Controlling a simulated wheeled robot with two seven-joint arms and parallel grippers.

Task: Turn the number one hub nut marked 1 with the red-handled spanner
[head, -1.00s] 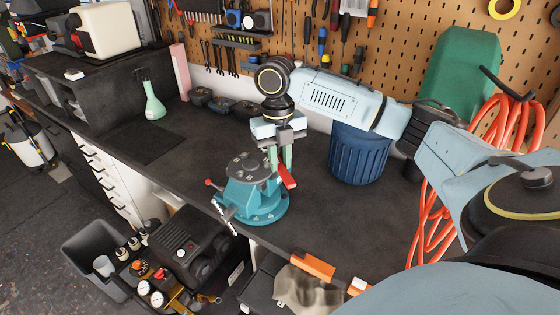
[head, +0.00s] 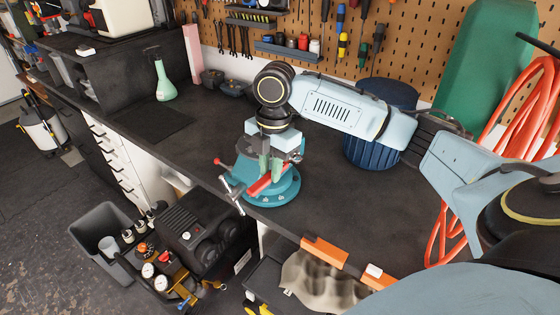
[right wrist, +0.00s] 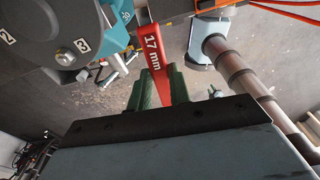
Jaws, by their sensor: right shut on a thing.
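My right gripper (head: 270,167) is shut on the red-handled spanner (head: 261,184), low at the front of the hub. In the right wrist view, the spanner's red handle (right wrist: 153,52), marked "17 mm", stands between the green fingers (right wrist: 160,88) and runs up to the top edge; its working end is not clear there. Nut 1 is not visible. The teal vise (head: 283,188) carries the hub, mostly hidden behind my gripper. My left gripper is out of view.
A blue ribbed bin (head: 372,150) stands right of the vise. A green bottle (head: 164,82) stands at the back left. The vise's metal handle (head: 233,193) juts out at the bench's front edge. The bench top (head: 340,208) right of the vise is clear.

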